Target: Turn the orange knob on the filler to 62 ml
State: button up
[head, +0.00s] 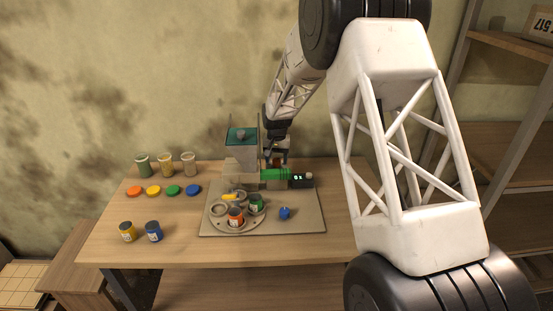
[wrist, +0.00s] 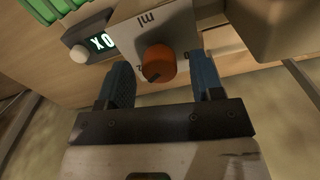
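The orange knob (wrist: 160,62) sits on a pale plate of the filler (wrist: 165,28), marked "ml", seen upside down in the wrist view. A dark pointer mark shows on the knob's lower left edge; the scale figures are too hidden to read. My gripper (wrist: 162,72) is open, its two blue-grey fingers on either side of the knob with a visible gap on each side. In the head view my gripper (head: 276,156) is at the filler (head: 242,157), behind the green part; the knob is hard to make out there.
A lit display (wrist: 102,43) with a white button (wrist: 79,54) is left of the knob. The board (head: 303,222) holds a round turntable (head: 217,222) with an orange and a green jar, and a blue item (head: 285,213). Jars and coloured lids stand on the table's left.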

aim_at(277, 160)
jog(key=shift+r, duration=0.1)
jog(key=shift+r, duration=3.75)
jog(key=shift+r, duration=0.1)
jog(key=shift+s+d+r, duration=0.1)
jog(key=shift+s+r, duration=0.05)
jog(key=shift+s, duration=0.05)
jog(key=s+d+r, duration=0.3)
jog(key=s+r, duration=0.2)
jog(key=s, duration=0.3)
jog(key=s+d+r+t, duration=0.1)
jog(key=s+d+r, duration=0.3)
jog(key=s, duration=0.5)
jog(key=s+d+r, duration=0.2)
jog(key=s+r, duration=0.4)
jog(key=s, duration=0.2)
jog(key=s+d, duration=0.2)
jog(key=s, duration=1.3)
jog(key=s+d+f+n+t, duration=0.1)
jog(key=s+d, duration=0.1)
jog(key=s, duration=1.4)
jog(key=shift+s+d+n+t, duration=0.25)
jog(key=shift+s+n+t, duration=0.05)
